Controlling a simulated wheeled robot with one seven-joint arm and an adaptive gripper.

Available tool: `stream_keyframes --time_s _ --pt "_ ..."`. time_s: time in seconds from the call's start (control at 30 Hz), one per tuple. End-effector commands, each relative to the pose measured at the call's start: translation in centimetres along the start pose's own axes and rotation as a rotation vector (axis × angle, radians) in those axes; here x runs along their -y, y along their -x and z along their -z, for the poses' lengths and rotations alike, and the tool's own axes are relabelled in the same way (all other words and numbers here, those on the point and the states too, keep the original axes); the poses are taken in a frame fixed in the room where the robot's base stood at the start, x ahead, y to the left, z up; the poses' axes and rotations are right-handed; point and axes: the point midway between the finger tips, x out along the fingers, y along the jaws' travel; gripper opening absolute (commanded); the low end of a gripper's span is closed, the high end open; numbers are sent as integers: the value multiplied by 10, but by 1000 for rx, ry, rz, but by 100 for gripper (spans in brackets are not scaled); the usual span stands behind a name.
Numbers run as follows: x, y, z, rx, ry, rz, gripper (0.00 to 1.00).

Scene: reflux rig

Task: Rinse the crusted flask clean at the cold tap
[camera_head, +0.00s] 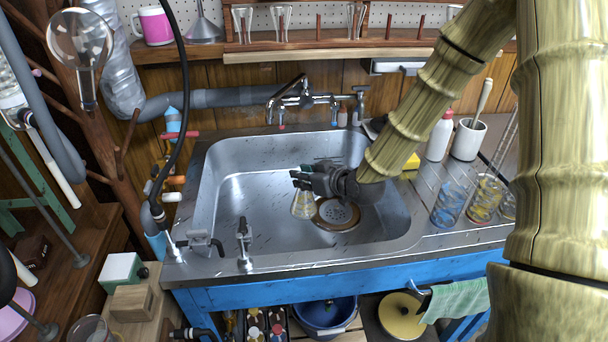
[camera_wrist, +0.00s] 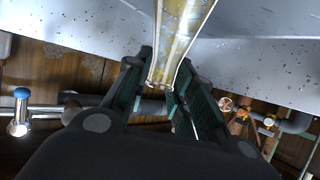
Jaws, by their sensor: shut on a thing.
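The crusted flask (camera_head: 303,206) is a small conical glass with a yellowish tint, hanging neck up over the sink basin. My gripper (camera_head: 302,179) is shut on its neck. In the wrist view the flask (camera_wrist: 180,40) shows yellow-brown crust on its glass, and its neck lies between the fingers (camera_wrist: 166,88). The chrome tap (camera_head: 302,98) stands at the back of the sink, behind and apart from the flask, with small blue and red parts near it. A blue-topped chrome fitting (camera_wrist: 20,112) shows in the wrist view. I cannot see water running.
The steel sink (camera_head: 232,215) has a round brown-rimmed drain (camera_head: 337,226) beside the flask. Two small chrome fittings (camera_head: 244,245) stand on its front left rim. A white bottle (camera_head: 439,136), a white pot (camera_head: 467,140) and glassware (camera_head: 449,204) stand at the right. The basin's left half is clear.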

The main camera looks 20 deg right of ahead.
Motion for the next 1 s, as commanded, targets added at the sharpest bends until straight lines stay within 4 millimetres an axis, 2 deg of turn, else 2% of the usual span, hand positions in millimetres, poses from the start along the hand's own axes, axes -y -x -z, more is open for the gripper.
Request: stream_keyframes --time_s 0.03,0.17,1.0 --pt "0 -4 -9 0 0 0 0" --pt "0 -11 -21 -1 0 0 0" --pt "31 -87 19 -1 3 1 0"
